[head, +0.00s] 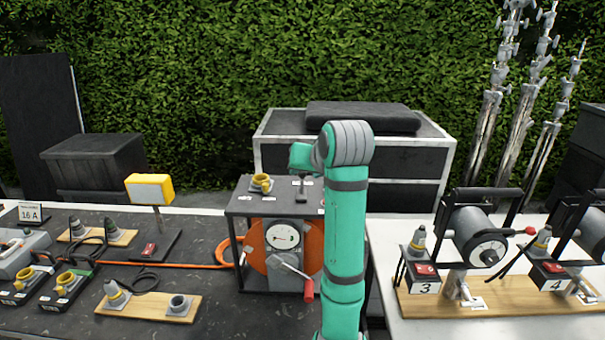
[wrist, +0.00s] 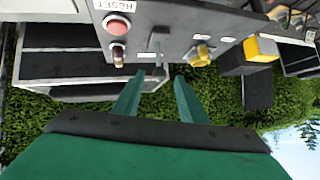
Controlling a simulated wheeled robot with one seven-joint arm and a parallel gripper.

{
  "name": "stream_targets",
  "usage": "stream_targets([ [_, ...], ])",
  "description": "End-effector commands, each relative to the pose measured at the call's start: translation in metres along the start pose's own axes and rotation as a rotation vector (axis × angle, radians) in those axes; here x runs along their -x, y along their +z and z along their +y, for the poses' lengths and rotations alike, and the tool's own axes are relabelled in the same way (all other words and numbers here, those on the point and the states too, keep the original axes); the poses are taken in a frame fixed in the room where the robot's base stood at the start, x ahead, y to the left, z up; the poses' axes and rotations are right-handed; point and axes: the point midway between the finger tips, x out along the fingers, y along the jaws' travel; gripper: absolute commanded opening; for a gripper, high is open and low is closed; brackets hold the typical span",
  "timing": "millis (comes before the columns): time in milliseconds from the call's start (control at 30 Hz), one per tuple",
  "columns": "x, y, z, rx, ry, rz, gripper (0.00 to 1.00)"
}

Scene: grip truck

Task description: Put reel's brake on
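The reel (head: 313,245) is an orange cable drum in a dark frame, with a round gauge on its face and a crank with a red grip (head: 309,290). My gripper (head: 302,196) points down at the top panel of this frame. In the wrist view the panel (wrist: 178,22) carries a small grey lever (wrist: 158,73) near a slot. My gripper's teal fingers (wrist: 160,79) are apart, with the lever's end close to the gap between their tips. I cannot tell whether they touch it. No label shows clearly which control is the brake.
On the panel are a red button (wrist: 117,26) by a RESET label, a small switch (wrist: 118,55) and a yellow socket (wrist: 202,55). A yellow lamp (head: 150,188) stands left. Numbered drums (head: 477,236) stand on the right table. A flight case (head: 275,125) is behind.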

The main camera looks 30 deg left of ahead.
Motion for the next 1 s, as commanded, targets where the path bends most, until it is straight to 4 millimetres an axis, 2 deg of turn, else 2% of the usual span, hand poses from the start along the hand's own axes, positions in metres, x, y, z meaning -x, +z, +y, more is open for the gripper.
stream_targets([
  [133,0.01,0.0,0.0,0.0,0.0,0.001,0.38],
  [400,0.011,0.0,0.0,0.0,0.0,0.0,0.38],
  [467,0.011,0.0,0.0,-0.001,0.001,0.001,0.26],
  [567,0.011,0.001,-0.005,-0.035,0.012,0.011,0.02],
  [667,0.013,0.003,-0.017,-0.142,0.045,0.048,0.0],
  [767,0.019,0.007,-0.033,-0.329,0.091,0.117,0.0],
  [1000,0.055,0.027,-0.066,-0.892,0.142,0.354,0.0],
])
